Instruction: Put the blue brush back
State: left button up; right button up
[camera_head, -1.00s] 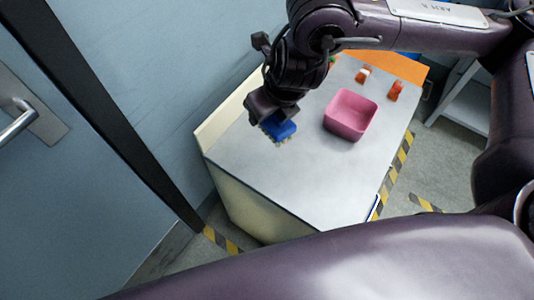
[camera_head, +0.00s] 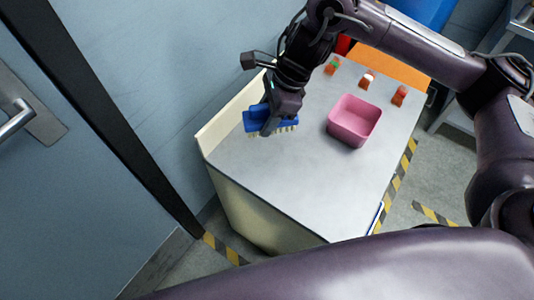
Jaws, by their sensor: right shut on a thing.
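The blue brush (camera_head: 257,118) has a blue back and pale bristles that face down. It is over the far left part of the grey tabletop, near the raised back edge. My right gripper (camera_head: 270,128) is shut on the brush around its middle, with blue showing on both sides of the fingers. I cannot tell whether the bristles touch the table. My left gripper is not in view.
A pink square bin (camera_head: 354,121) stands on the grey table (camera_head: 300,190) right of the brush. Several small orange items, one of them here (camera_head: 399,96), stand near an orange strip (camera_head: 392,68). The table's front is clear. A blue door (camera_head: 80,170) is at left.

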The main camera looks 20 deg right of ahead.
aim_at(286, 124)
notch_tip(286, 124, down, 11)
jog(key=shift+f+b, duration=0.1)
jog(key=shift+b, duration=0.95)
notch_tip(286, 124, down, 4)
jog(key=shift+r, duration=0.25)
jog(key=o, duration=1)
jog(key=shift+c, duration=0.2)
jog(key=p+v, duration=0.1)
jog(key=v, duration=1.1)
jog(key=shift+r+p, duration=0.1)
jog(key=shift+p, duration=0.25)
jog(key=shift+a, duration=0.1)
